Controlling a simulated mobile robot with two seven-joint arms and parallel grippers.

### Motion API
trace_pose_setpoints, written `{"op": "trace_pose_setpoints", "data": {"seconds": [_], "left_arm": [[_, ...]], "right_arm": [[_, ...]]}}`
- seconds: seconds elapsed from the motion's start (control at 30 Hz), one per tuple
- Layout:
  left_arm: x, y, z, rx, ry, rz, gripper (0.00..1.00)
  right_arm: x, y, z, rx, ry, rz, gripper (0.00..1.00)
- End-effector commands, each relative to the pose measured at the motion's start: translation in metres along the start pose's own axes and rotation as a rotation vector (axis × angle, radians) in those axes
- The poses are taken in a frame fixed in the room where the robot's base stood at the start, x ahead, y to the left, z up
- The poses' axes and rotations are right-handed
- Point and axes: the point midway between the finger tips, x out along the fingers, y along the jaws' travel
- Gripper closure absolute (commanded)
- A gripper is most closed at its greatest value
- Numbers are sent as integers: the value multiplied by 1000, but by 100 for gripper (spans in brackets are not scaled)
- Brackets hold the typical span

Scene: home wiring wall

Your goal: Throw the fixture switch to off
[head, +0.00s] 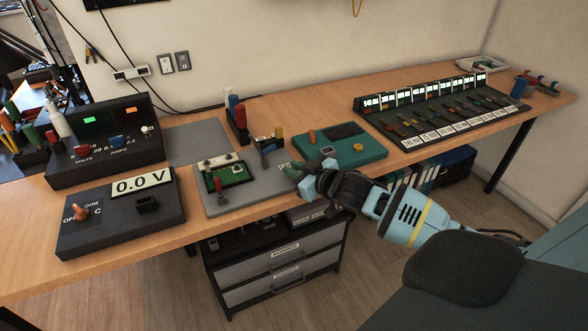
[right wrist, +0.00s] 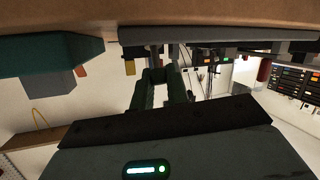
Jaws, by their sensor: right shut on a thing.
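A grey fixture plate (head: 245,203) on the bench carries a green circuit board (head: 234,174). I cannot tell which part is the fixture switch, and no off label is readable there. My right gripper (head: 292,170) is at the plate's right edge, beside the teal box (head: 365,150). In the right wrist view its dark green fingers (right wrist: 155,75) close around a small dark part, mostly hidden between the tips. My left gripper is out of view.
A meter box (head: 125,222) reading 0.0 V and a black power supply (head: 105,150) stand to the left. A rack of lit displays (head: 425,100) is at the back right. Drawers (head: 285,265) are under the bench. Bare wood runs along the front edge.

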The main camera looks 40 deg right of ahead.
Motion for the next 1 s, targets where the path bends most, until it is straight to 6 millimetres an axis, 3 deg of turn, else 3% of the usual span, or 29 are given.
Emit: {"op": "trace_pose_setpoints", "data": {"seconds": [0.47,0.5,0.63,1.0], "left_arm": [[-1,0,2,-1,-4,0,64],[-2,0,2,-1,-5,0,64],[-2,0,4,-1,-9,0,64],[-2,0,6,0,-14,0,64]], "right_arm": [[0,0,-2,-3,15,2,100],[0,0,-2,-3,15,2,80],[0,0,-1,-3,13,2,63],[-4,0,0,-4,11,2,63]]}}
